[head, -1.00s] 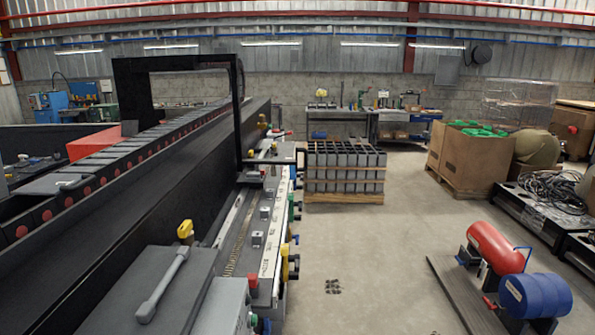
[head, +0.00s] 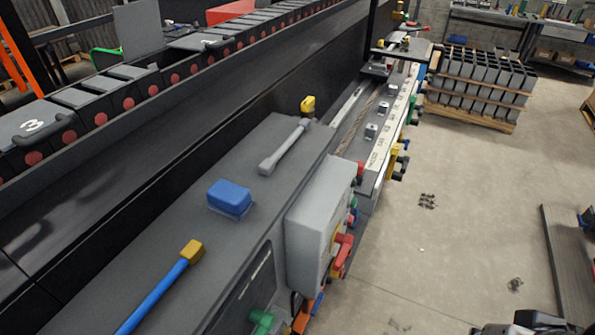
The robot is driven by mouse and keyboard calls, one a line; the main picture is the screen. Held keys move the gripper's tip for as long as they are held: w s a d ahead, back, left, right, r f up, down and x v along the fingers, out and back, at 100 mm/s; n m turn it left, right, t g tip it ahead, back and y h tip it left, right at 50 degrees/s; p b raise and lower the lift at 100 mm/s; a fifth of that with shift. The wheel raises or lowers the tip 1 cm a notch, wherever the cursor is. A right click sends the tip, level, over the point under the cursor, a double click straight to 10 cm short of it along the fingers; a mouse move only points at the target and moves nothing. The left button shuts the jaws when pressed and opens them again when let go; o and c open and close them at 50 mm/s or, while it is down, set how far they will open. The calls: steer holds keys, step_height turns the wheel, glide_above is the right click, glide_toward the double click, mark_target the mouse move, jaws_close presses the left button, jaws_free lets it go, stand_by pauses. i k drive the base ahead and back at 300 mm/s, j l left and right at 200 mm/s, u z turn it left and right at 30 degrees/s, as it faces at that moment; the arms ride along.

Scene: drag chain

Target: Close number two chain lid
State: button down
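The black drag chain (head: 125,101) runs along the left, with red round caps on its side. A closed grey lid marked 3 (head: 32,125), with a dark handle, lies on its near end. Farther along, a plain grey panel (head: 137,33) stands upright at the chain, like an open lid; I see no number on it. Beyond it, another grey lid (head: 190,42) with a handle lies flat; its number cannot be read.
A dark machine bed lies in front of the chain, carrying a blue box (head: 229,198) and levers with yellow knobs (head: 308,105). A grey control box (head: 320,225) juts out at its side. Open concrete floor (head: 470,190) lies to the right; a pallet of grey blocks (head: 480,85) stands behind.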

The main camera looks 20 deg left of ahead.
mark_target(139, 27)
steer(key=u, duration=1.85)
